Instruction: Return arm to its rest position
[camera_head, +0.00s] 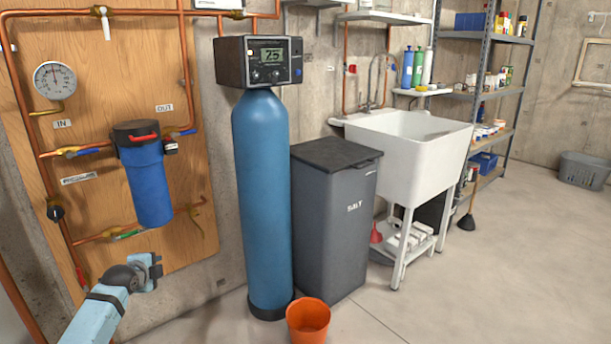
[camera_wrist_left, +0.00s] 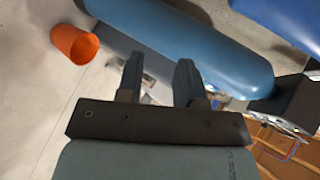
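My left arm comes in from the lower left in the head view, in front of the wooden panel (camera_head: 95,65). My left gripper (camera_head: 155,272) is in front of the panel's lower edge, below the blue filter housing (camera_head: 150,185) and left of the tall blue tank (camera_head: 263,190). In the left wrist view the two dark fingers of my left gripper (camera_wrist_left: 160,75) stand apart with nothing between them. The blue tank (camera_wrist_left: 195,40) lies beyond the fingertips there. My right gripper is in neither view.
An orange bucket (camera_head: 307,322) stands on the floor in front of the tank; it also shows in the left wrist view (camera_wrist_left: 75,44). A grey salt bin (camera_head: 335,220), a white sink (camera_head: 410,150) and a shelf rack (camera_head: 490,95) stand rightward.

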